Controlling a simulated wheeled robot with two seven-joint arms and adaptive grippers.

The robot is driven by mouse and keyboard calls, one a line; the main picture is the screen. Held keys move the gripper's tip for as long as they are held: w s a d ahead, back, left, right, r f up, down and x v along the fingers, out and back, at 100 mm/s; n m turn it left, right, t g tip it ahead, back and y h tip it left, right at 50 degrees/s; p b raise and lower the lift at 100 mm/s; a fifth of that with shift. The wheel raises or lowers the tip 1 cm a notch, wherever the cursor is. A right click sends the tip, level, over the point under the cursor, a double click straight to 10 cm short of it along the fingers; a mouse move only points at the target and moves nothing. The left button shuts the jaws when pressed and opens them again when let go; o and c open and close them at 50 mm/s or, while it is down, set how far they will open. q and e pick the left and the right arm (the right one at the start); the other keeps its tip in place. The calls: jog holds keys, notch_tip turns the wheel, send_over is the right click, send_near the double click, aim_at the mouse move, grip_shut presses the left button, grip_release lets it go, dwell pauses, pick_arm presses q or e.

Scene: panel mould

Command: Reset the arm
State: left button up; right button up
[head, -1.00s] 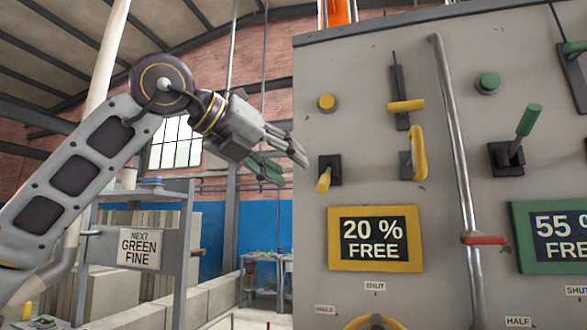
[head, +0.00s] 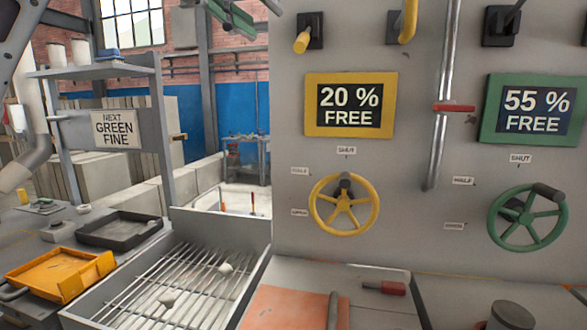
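My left arm (head: 12,35) enters at the upper left edge. Only the lower end of my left gripper (head: 252,12) shows, cut off by the top edge left of the grey panel (head: 415,215). A grey fingertip and a green part show there; whether the fingers are apart or hold something cannot be told. It is clear of the yellow-handled lever (head: 303,41) to its right. My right gripper is out of view.
The panel carries a yellow handwheel (head: 344,226), a green handwheel (head: 495,232), a yellow sign (head: 310,124) and a green sign (head: 490,133). Below left are a grate (head: 150,292), an orange tray (head: 55,275) and a black tray (head: 95,240).

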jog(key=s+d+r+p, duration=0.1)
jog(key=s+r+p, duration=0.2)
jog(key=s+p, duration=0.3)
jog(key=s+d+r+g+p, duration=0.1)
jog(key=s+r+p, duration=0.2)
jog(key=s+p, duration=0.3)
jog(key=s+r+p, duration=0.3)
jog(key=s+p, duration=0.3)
jog(key=p, duration=0.3)
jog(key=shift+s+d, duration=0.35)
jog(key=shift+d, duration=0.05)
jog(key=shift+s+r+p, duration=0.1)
jog(key=shift+p, duration=0.25)
